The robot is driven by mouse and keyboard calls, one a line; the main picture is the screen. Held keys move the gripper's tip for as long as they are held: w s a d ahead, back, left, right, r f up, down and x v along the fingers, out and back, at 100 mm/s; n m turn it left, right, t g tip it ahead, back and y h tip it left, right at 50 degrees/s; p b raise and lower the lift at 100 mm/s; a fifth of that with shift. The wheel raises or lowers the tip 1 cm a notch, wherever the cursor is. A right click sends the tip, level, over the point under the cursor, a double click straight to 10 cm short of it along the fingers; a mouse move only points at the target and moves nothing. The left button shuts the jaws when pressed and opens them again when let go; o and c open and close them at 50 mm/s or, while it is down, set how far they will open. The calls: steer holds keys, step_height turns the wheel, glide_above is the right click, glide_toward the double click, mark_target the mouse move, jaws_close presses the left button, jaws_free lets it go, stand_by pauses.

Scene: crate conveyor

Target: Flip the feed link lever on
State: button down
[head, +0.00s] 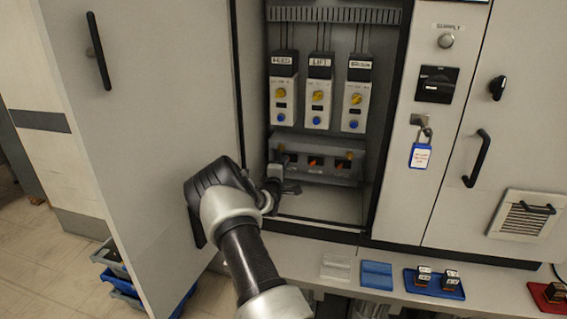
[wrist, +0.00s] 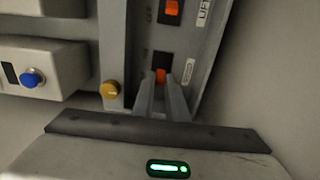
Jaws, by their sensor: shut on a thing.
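A grey panel (head: 325,177) low in the open cabinet carries a row of small dark switches with orange levers. The middle lever (head: 315,162) and right lever (head: 342,165) show in the head view. My gripper (head: 283,183) reaches the left end of this row. In the wrist view my fingers (wrist: 163,92) are close together on the orange lever (wrist: 160,75) of the leftmost switch, partly covering it. I take this as the feed link lever by its place; its label (wrist: 188,71) is too blurred to read. Another orange lever (wrist: 171,8) shows above it.
A brass-coloured knob (wrist: 110,89) sits close beside my fingers. Three drive units (head: 318,95) with yellow knobs and blue buttons hang above the row. The open cabinet door (head: 145,130) stands left of my arm. A blue padlock tag (head: 420,156) hangs right of the cabinet opening.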

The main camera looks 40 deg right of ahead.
steer(key=n+t+y+p, duration=0.1)
steer(key=n+y+p, duration=0.1)
steer(key=p, duration=0.4)
steer(key=s+d+n+t+y+p, duration=0.1)
steer(key=n+t+y+p, duration=0.1)
steer(key=p, duration=0.4)
steer(key=s+n+t+y+p, duration=0.1)
steer(key=n+t+y+p, duration=0.1)
steer(key=y+p, duration=0.2)
steer(key=shift+d+p, duration=0.3)
steer(key=shift+p, duration=0.7)
steer(key=shift+s+d+f+n+t+y, duration=0.1)
steer(key=shift+d+f+n+t+y, duration=0.1)
steer(key=shift+n+y, duration=0.2)
steer(key=shift+s+d+f+n+t+y, duration=0.1)
steer(key=shift+n+t+y, duration=0.15)
steer(key=shift+y, duration=0.25)
steer(key=n+y+b, duration=0.1)
steer(key=y, duration=0.1)
steer(key=shift+s+d+n+y+b, duration=0.1)
steer(key=shift+d+n+y+b, duration=0.15)
steer(key=shift+n+y+b, duration=0.1)
steer(key=shift+d+r+n+y+b, duration=0.1)
steer(key=shift+d+n+y+b, duration=0.05)
steer(key=shift+n+y+b, duration=0.2)
steer(key=shift+r, duration=0.1)
